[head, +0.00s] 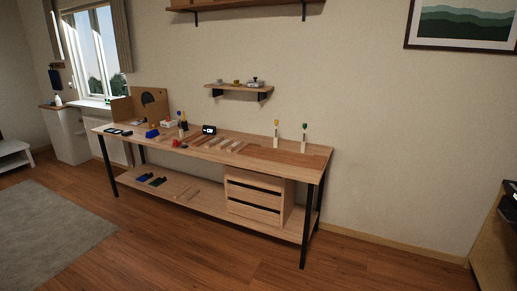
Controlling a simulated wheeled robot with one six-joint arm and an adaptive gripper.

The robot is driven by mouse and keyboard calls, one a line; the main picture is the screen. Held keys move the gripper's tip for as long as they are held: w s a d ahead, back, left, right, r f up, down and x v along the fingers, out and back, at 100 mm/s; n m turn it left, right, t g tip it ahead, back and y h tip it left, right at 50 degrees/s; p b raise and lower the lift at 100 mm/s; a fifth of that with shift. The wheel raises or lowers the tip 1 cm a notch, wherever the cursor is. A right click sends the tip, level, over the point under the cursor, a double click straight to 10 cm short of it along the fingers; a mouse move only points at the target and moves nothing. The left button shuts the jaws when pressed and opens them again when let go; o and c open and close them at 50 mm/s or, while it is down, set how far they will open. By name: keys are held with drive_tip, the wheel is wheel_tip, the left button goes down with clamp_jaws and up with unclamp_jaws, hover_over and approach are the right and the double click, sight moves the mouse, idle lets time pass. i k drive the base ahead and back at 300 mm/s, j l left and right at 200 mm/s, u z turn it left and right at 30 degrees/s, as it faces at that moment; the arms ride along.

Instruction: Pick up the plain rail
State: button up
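Several pale, narrow rail-like strips (224,144) lie side by side on the middle of the wooden workbench top (258,144). They are small in this view, and I cannot tell which of them is the plain rail. My gripper and arm are not in view. The bench stands some distance away across the floor.
On the bench are a small black device (209,129), a blue block (152,133), a red item (177,143) and two upright pale posts (304,137). Drawers (254,198) sit beneath. Wooden floor (190,245) in front is clear; a grey rug (50,230) lies left.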

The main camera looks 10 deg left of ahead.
sight(160, 137)
drive_tip(key=i+l+u, duration=0.1)
drive_tip(key=i, duration=0.75)
drive_tip(key=i+l, duration=0.15)
drive_tip(key=i, duration=0.7)
drive_tip(key=i+j+u, duration=0.35)
drive_tip(key=i, duration=0.35)
drive_tip(key=i+u, duration=0.4)
drive_tip(key=i, duration=0.3)
drive_tip(key=i+l+u, duration=0.35)
drive_tip(key=i, duration=0.35)
drive_tip(key=i+u, duration=0.25)
drive_tip(key=i, duration=0.4)
